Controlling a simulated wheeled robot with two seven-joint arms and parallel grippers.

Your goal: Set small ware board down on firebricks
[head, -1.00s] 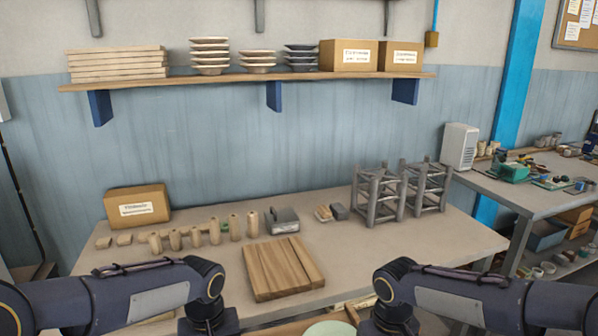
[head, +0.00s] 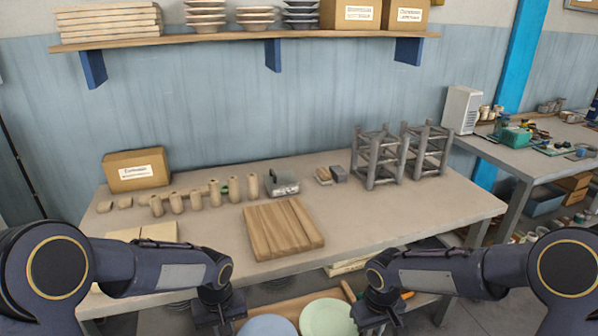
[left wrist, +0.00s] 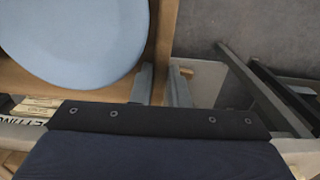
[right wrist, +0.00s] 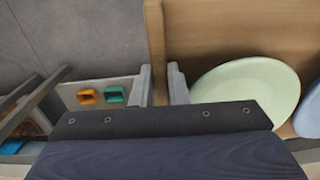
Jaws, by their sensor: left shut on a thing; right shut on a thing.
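The small ware board (head: 282,309) is a wooden board at the bottom of the head view, in front of the worktable. It carries a pale blue plate (left wrist: 75,35) and a pale green plate (right wrist: 250,90). My left gripper (left wrist: 160,88) is shut on one end of the board. My right gripper (right wrist: 163,85) is shut on the other end, at its raised wooden edge (right wrist: 156,45). Cream blocks (head: 150,231), which look like the firebricks, lie at the table's front left, partly hidden by my left arm.
On the worktable (head: 365,225) stand a slatted wooden board (head: 283,229), several clay cylinders (head: 214,193), a cardboard box (head: 136,170) and grey stacked frames (head: 378,157). The table's front right is clear. A wall shelf (head: 240,39) hangs above.

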